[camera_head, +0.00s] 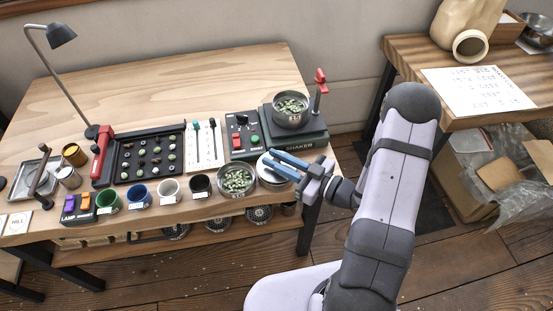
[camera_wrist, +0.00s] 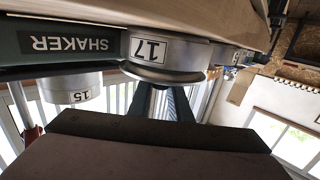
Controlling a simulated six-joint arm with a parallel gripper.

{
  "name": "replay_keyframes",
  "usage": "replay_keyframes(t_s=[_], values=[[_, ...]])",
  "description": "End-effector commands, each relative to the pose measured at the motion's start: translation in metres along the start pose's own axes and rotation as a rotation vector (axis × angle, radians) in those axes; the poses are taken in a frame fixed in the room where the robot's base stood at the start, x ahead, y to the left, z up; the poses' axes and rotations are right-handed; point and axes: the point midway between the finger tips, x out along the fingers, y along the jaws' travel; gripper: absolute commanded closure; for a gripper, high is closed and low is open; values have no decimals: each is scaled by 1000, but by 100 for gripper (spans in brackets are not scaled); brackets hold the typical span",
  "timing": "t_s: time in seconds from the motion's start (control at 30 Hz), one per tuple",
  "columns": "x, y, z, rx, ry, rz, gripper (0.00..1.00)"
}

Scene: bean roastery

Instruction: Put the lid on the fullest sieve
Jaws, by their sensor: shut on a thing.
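My gripper (camera_head: 285,165) reaches in from the right, its blue fingers shut on what looks like a round metal lid, right at a sieve (camera_head: 272,185) at the table's front right. In the wrist view, which is inverted, the lid's rim (camera_wrist: 160,76) lies against the sieve labelled 17 (camera_wrist: 185,55); I cannot tell whether it is fully seated. The fingers (camera_wrist: 165,103) meet the rim. A sieve with green beans (camera_head: 237,180) stands just left.
Left of the sieves stand coloured cups (camera_head: 139,193), a bean tray (camera_head: 150,153) and a lamp (camera_head: 62,35). A red-topped post (camera_head: 320,80) rises from the shaker. Several mesh sieves (camera_head: 217,223) lie on the lower shelf. The table's back is bare.

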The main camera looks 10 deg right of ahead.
Motion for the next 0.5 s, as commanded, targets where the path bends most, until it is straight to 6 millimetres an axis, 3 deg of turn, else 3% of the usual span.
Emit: replay_keyframes(t_s=[0.5], values=[[0, 0, 8, 0, 1, 0, 100]])
